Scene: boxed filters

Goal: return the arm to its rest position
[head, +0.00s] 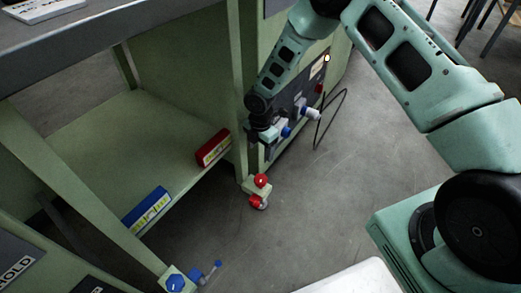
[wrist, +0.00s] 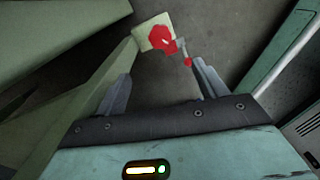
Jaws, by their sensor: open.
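My arm reaches from the right, up and over, down to the front of the green cabinet. My gripper (head: 268,146) hangs beside a cabinet post, its fingers small and partly hidden in the head view. In the wrist view my gripper (wrist: 161,68) has its two grey fingers spread wide with nothing between them. A red knob on a pale green foot (head: 261,181) is below my gripper; the red knob also shows in the wrist view (wrist: 162,40), beyond the fingertips. A red box (head: 213,147) and a blue box (head: 147,209) lie on the cabinet's lower shelf.
The green shelf (head: 105,125) and dark worktop (head: 95,30) are at left. A dark panel with blue, white and red fittings (head: 300,110) is close behind my gripper; a black cable (head: 330,115) loops beside it. Grey floor (head: 330,200) is open between cabinet and base.

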